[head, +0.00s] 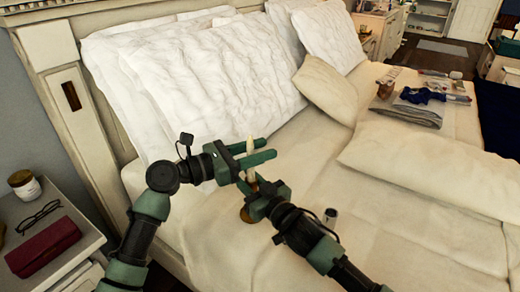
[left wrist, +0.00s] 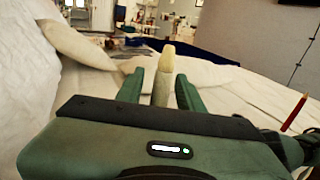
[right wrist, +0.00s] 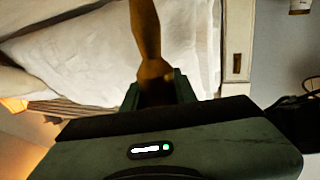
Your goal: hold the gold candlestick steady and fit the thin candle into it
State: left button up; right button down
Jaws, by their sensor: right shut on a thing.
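The thin cream candle (head: 250,149) stands roughly upright above the gold candlestick (head: 246,214); I cannot tell whether its lower end sits in the socket. My left gripper (head: 262,151) is open, with its fingers on either side of the candle. In the left wrist view the candle (left wrist: 162,84) shows between the spread fingers (left wrist: 160,92), with gaps beside it. My right gripper (head: 262,197) is shut on the candlestick and partly hides it. In the right wrist view the gold candlestick (right wrist: 146,35) rises from between the fingers (right wrist: 158,92).
White pillows (head: 195,85) lean on the headboard behind the grippers. A small dark-and-silver cylinder (head: 330,216) lies on the bed right of my right gripper. A nightstand (head: 85,243) at left holds a red case, glasses and a jar. Folded cloths (head: 407,110) lie farther back.

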pick_arm(q)
jog(key=v, duration=1.2)
jog(key=shift+r, duration=0.25)
pick_arm(e)
jog(key=c, duration=1)
grip_release()
jog(key=shift+c, duration=0.2)
